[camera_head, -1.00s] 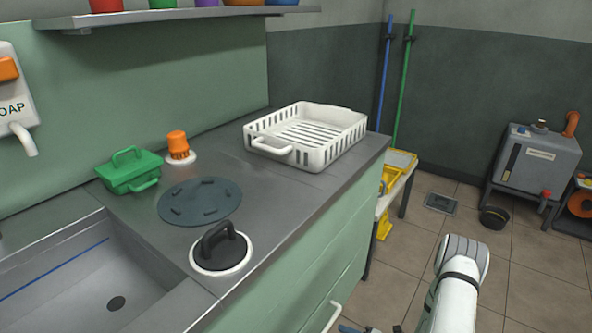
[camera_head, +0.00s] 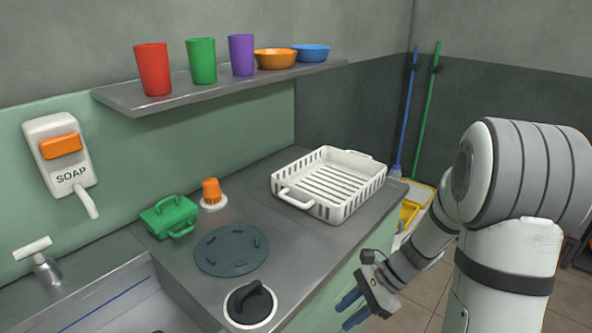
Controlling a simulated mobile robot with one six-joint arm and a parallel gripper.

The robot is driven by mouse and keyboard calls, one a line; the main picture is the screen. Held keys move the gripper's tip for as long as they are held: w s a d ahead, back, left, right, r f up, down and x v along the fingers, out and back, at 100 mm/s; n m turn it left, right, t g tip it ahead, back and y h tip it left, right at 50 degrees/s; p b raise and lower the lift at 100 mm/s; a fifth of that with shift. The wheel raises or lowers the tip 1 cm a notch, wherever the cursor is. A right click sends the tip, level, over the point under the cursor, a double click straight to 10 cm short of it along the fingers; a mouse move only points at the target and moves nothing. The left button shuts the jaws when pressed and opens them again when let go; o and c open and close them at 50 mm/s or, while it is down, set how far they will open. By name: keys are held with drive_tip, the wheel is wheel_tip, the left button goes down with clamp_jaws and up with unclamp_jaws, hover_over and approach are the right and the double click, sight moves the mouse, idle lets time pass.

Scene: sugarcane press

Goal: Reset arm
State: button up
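My gripper (camera_head: 352,312) is at the lower middle right of the head view, at the end of my white and grey arm. Its blue fingers point down and left, with a gap between them and nothing held. It hangs beside the green cabinet front (camera_head: 338,290), off the counter's edge. My arm is bent, with its large rounded joint high at the right.
The steel counter (camera_head: 215,293) holds a white rack (camera_head: 335,205), green box (camera_head: 169,217), orange-topped item (camera_head: 211,193), grey disc (camera_head: 231,251) and black-handled lid (camera_head: 250,305). The sink (camera_head: 110,305) is lower left. A shelf (camera_head: 200,99) of cups and bowls hangs above.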

drive_tip(key=s+d+r+n+t+h+p, duration=0.1)
drive_tip(key=s+r+n+h+p, duration=0.3)
drive_tip(key=r+n, duration=0.4)
drive_tip(key=s+d+r+n+t+h+p, duration=0.2)
drive_tip(key=s+r+n+p, duration=0.4)
drive_tip(key=r, duration=1)
drive_tip(key=n+t+h, duration=0.1)
drive_tip(key=h, duration=0.1)
drive_tip(key=shift+d+r+n+t+h, duration=0.2)
drive_tip(key=shift+n+t+h, duration=0.1)
drive_tip(key=shift+n+t, duration=0.1)
